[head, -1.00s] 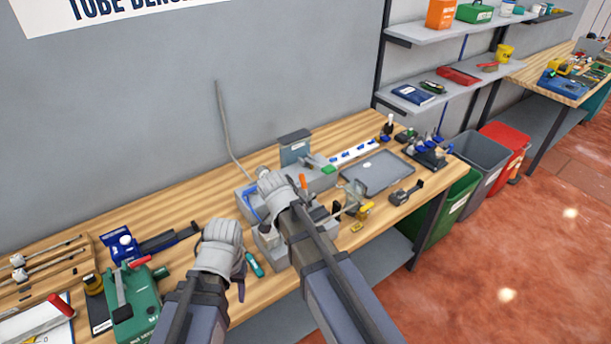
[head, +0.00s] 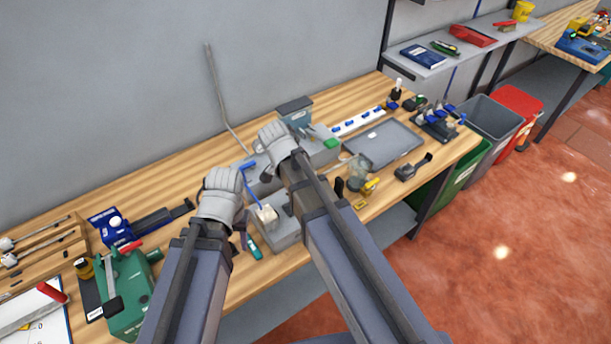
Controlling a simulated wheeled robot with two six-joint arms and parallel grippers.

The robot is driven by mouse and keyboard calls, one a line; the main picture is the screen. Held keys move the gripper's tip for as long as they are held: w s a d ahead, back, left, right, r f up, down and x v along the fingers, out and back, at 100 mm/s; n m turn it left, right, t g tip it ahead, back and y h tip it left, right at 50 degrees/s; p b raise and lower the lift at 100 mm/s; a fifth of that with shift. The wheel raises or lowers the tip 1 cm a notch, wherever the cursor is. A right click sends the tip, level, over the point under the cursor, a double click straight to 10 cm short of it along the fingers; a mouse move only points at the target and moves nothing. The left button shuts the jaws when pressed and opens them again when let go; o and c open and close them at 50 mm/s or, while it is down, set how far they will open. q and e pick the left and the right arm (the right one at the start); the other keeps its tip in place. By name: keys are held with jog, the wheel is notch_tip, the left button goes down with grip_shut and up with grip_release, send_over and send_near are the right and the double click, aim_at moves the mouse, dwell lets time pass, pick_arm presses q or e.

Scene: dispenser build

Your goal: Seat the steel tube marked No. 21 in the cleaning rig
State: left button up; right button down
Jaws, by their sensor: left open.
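My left gripper (head: 221,194), a grey glove-like hand, is over the bench front and looks empty. My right gripper (head: 277,142) is over a grey block-shaped fixture (head: 318,152) in the middle of the bench; its fingers are too small to read. The fixture may be the cleaning rig, but its lettering cannot be read. Thin steel tubes (head: 40,253) lie in a wooden rack at far left. A tall bent grey rod (head: 218,88) rises behind the fixture. No mark No. 21 can be read on any tube.
A green machine (head: 127,303) and a blue vise-like tool (head: 116,229) stand left of my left gripper. A grey tray (head: 383,144) and a glass jar (head: 360,171) are right of the fixture. Bins (head: 492,122) stand beyond the bench's right end. Bare wood lies along the back.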

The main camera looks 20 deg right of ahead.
jog(key=shift+f+b, duration=2.5)
jog(key=shift+f, duration=0.05)
jog(key=shift+a+r+y+p, duration=0.1)
jog(key=shift+y+p, duration=0.25)
jog(key=shift+y, duration=0.05)
jog(key=shift+s+a, duration=0.1)
jog(key=shift+a, duration=0.05)
jog(key=shift+g+y+p, duration=0.4)
jog(key=shift+y+p, duration=0.15)
jog(key=shift+y, duration=0.45)
jog(key=shift+f+b, duration=0.85)
jog(key=shift+b, duration=0.05)
jog(key=shift+s+a, duration=0.25)
jog(key=shift+a, duration=0.35)
dwell(0.3)
jog(key=shift+s+a, duration=0.1)
jog(key=shift+a, duration=0.25)
jog(key=shift+s+a, duration=0.15)
jog(key=shift+a, duration=0.2)
